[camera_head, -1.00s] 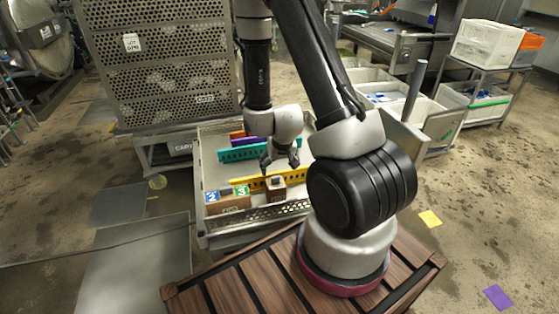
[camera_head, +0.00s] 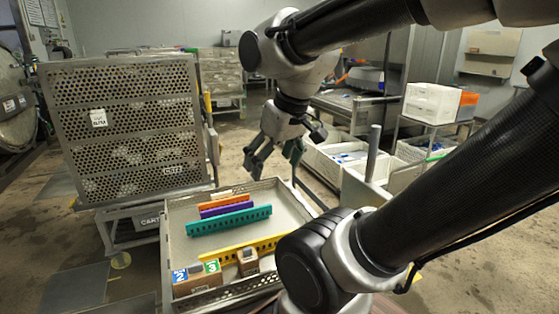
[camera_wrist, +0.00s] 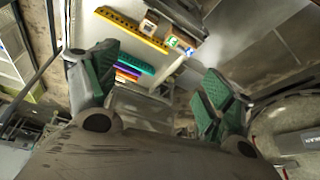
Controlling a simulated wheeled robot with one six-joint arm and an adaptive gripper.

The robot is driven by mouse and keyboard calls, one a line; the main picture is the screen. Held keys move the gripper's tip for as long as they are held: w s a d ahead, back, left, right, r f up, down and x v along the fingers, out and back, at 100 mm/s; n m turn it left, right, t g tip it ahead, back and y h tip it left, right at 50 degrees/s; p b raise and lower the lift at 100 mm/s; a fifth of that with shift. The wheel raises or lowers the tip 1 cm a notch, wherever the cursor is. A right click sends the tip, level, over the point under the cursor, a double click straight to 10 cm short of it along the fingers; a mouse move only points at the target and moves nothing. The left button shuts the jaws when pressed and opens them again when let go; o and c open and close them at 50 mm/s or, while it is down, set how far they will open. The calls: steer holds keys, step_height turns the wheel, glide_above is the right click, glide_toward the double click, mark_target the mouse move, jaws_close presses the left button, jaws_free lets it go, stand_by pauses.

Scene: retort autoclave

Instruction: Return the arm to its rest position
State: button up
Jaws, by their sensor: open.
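My gripper (camera_head: 276,160) hangs from my bent arm above the back right part of a shallow metal tray, clear of everything in it. Its fingers are spread and empty. In the wrist view my gripper (camera_wrist: 155,95) shows two green-padded fingers wide apart with nothing between them. The tray (camera_head: 168,225) holds a teal perforated strip (camera_head: 228,221), a purple strip (camera_head: 226,209), an orange strip and a yellow strip (camera_head: 232,254). Brown blocks stand at its front, one with blue and green number labels (camera_head: 197,279), another (camera_head: 248,262) beside the yellow strip.
A tall perforated cage cart (camera_head: 130,135) stands left of the tray. White bins (camera_head: 335,155) and a shelf cart with a white crate (camera_head: 432,103) and an orange crate (camera_head: 467,105) stand to the right.

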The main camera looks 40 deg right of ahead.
steer(key=shift+s+d+r, duration=0.1)
steer(key=shift+s+r, duration=0.1)
steer(key=shift+s, duration=0.3)
steer(key=shift+s+r, duration=0.2)
steer(key=shift+s, duration=0.3)
stand_by(0.6)
